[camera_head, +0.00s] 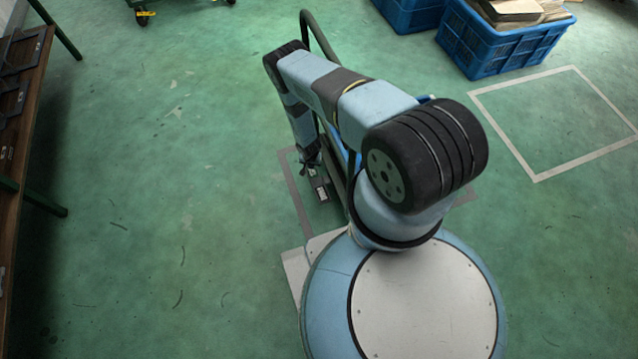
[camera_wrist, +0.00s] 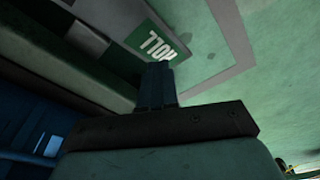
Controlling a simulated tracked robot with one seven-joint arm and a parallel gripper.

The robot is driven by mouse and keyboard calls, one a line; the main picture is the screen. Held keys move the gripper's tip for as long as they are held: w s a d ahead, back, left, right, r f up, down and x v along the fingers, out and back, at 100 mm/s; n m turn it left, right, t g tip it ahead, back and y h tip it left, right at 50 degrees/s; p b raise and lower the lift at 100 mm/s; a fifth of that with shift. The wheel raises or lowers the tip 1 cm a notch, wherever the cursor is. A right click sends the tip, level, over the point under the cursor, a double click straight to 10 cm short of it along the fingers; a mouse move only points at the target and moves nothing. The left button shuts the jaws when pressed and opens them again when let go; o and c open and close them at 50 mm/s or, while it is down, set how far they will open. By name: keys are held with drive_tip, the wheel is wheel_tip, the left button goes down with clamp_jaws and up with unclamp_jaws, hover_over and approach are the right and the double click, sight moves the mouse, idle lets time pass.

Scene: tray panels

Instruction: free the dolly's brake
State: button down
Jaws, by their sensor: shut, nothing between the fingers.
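The dolly shows in the head view as a dark green tubular handle (camera_head: 319,32) and a bit of frame, mostly hidden behind my arm. My gripper (camera_head: 311,170) points down low at the dolly's left side. In the wrist view my gripper (camera_wrist: 158,72) is shut and empty, its tips close to a small green plate (camera_wrist: 137,41) with white lettering, apparently "ROLL". A small dark-and-light part (camera_head: 320,190) shows just below the gripper in the head view. I cannot tell the brake lever itself, or its position, for certain.
Grey floor lines (camera_head: 291,190) run around the dolly. A blue crate (camera_head: 490,50) with cardboard stands at the upper right, near an empty marked square (camera_head: 533,182). A brown bench (camera_head: 22,150) stands at the left. The green floor between bench and dolly is clear.

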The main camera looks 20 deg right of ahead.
drive_tip(key=shift+r, duration=2.15)
